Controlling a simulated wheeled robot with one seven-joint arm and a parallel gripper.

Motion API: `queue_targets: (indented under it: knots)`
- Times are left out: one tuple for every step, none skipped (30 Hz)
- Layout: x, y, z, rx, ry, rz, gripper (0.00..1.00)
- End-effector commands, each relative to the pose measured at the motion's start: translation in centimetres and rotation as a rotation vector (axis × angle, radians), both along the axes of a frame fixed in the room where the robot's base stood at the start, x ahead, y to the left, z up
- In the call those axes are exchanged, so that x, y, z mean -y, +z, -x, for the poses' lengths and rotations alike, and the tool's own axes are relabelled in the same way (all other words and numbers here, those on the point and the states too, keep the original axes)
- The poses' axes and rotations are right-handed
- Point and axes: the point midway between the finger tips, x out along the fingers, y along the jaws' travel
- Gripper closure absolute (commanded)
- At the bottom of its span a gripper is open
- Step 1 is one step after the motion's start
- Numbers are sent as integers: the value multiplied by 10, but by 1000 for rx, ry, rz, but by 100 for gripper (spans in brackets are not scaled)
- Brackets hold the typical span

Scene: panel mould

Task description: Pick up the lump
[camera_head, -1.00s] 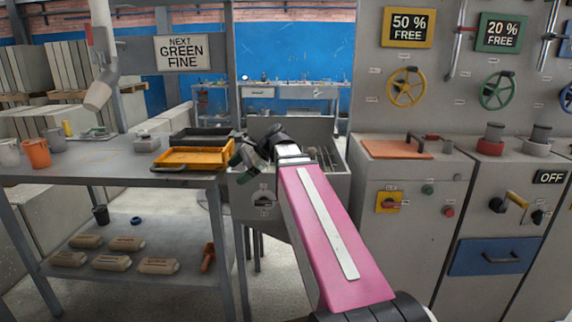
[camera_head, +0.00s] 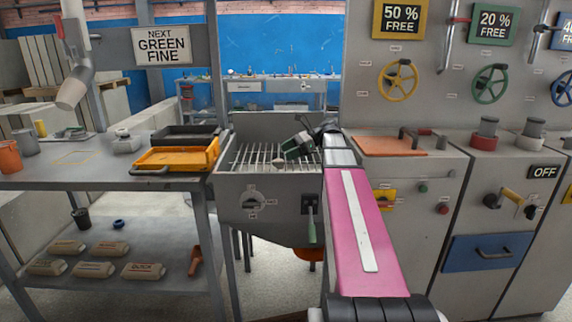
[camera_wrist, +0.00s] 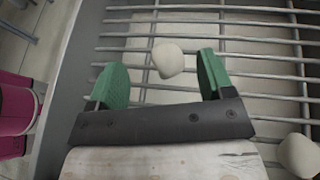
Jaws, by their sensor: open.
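A pale rounded lump (camera_wrist: 168,60) lies on the bars of a metal grate in the wrist view, between and a little beyond the two green fingers. A second pale lump (camera_wrist: 299,155) shows at the lower right edge of that view. My gripper (camera_wrist: 160,78) is open, its fingers spread on either side of the first lump; I cannot tell whether they touch the bars. In the head view my gripper (camera_head: 287,152) is over the grate of the grey hopper (camera_head: 262,185). A small pale lump (camera_head: 277,163) shows there next to the fingers.
The grate's bars (camera_head: 250,156) sit inside the hopper's raised walls. An orange tray (camera_head: 178,158) and a dark tray (camera_head: 188,134) stand on the bench to the left. Grey cabinets (camera_head: 408,190) with levers stand close on the right.

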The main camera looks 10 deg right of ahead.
Motion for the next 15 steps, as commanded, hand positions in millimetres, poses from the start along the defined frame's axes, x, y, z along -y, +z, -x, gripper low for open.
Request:
queue_targets:
  knots:
    - [9,-3,-4,-12,-6,-9,26]
    - [12,-3,-5,-18,-8,-13,26]
    - [14,-5,-5,-24,-9,-17,26]
    - [15,-6,-5,-27,-10,-19,26]
    - [15,-7,-5,-30,-10,-20,26]
    - [12,-8,-5,-31,-11,-21,26]
    - [10,-9,-5,-31,-11,-21,26]
    - [7,-10,-5,-31,-11,-21,26]
    - [3,-11,-5,-30,-12,-21,26]
    - [1,-13,-5,-30,-11,-20,26]
    - [-2,-14,-5,-30,-11,-20,26]
    - [-5,-15,-5,-30,-10,-20,26]
    - [-6,-15,-5,-30,-10,-20,26]
    - [-8,-16,-5,-29,-10,-20,26]
    - [-10,-17,-5,-29,-10,-20,26]
